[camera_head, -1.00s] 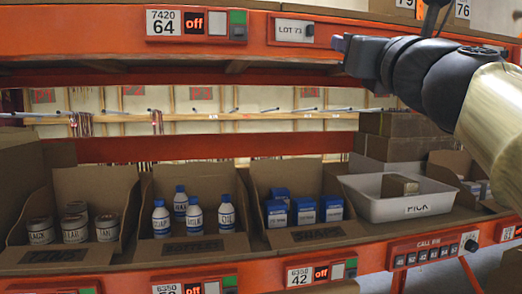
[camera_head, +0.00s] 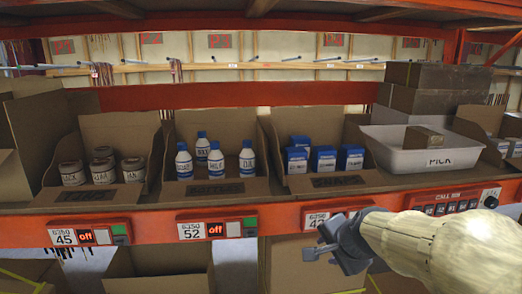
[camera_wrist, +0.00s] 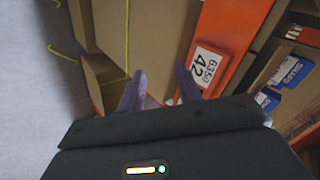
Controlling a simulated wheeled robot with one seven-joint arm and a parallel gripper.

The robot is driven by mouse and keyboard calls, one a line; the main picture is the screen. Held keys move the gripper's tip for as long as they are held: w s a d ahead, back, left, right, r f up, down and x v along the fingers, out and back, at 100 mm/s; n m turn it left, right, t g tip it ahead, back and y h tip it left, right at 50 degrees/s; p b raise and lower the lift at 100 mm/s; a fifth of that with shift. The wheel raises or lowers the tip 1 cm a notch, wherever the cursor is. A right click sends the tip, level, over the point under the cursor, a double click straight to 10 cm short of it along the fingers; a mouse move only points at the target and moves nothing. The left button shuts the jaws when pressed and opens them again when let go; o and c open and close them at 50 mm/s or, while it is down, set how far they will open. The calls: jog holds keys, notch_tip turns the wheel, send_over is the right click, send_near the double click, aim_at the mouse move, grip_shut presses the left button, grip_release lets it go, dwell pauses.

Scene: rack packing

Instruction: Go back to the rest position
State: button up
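My gripper (camera_head: 325,243) is in front of the rack's orange shelf edge, at the right of the middle, just below the label 42. In the wrist view my gripper (camera_wrist: 160,92) has its two fingers spread apart with nothing between them. The label 42 (camera_wrist: 208,68) shows just beyond the fingers there. Whether the fingers touch the shelf edge cannot be told.
The shelf holds a cardboard bin of cans (camera_head: 102,168), one of white bottles (camera_head: 202,152), one of blue boxes (camera_head: 323,158) and a white PICK tray (camera_head: 388,150) with a brown box (camera_head: 424,137). Cardboard boxes (camera_head: 160,270) stand below. Grey floor (camera_wrist: 35,100) is clear.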

jog(key=s+f+n+g+h, duration=0.1)
jog(key=s+f+n+g, duration=0.4)
jog(key=s+f+n, duration=0.6)
notch_tip(320, 180, down, 5)
jog(key=shift+s+r+n+g, duration=0.1)
jog(key=shift+s+n+g, duration=0.25)
jog(key=shift+s, duration=0.85)
